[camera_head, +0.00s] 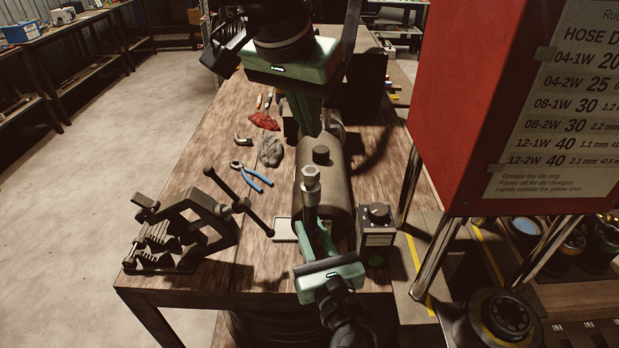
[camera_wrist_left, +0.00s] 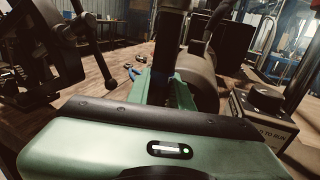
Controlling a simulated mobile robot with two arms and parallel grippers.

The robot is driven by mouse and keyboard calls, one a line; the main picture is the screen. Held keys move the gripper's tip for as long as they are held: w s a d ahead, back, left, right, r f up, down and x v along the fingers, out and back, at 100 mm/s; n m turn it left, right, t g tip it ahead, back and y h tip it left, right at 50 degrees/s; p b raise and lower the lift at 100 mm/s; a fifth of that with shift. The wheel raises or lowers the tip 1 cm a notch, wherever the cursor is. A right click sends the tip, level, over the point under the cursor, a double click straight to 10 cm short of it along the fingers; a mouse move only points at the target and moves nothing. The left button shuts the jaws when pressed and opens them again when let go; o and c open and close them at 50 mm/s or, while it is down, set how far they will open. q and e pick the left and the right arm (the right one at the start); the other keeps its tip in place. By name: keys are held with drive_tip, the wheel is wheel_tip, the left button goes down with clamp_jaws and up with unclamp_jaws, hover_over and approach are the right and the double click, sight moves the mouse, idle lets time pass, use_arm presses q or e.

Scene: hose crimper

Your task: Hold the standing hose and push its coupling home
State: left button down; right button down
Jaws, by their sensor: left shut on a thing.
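The silver coupling (camera_head: 311,186), with a hex top, stands upright near the middle of the head view, on top of the dark hose (camera_wrist_left: 171,45). In the left wrist view the hose rises as a dark upright cylinder between the green fingers. My left gripper (camera_head: 315,222) comes from the near side and is shut on the hose, below the coupling. The hose's lower end is hidden. My right gripper (camera_head: 307,118) hangs beyond the coupling, apart from it, fingers pointing down. Its finger gap is unclear.
Behind the coupling lies a dark cylinder (camera_head: 334,168) on the wooden table (camera_head: 190,215). A vise (camera_head: 185,235) stands left, a control box (camera_head: 376,235) right. Blue pliers (camera_head: 255,176) and rags lie farther back. The red machine (camera_head: 470,95) on metal legs blocks the right.

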use_arm(q)
drive_tip(key=c, duration=1.2)
unclamp_jaws()
drive_tip(key=shift+o, duration=0.2)
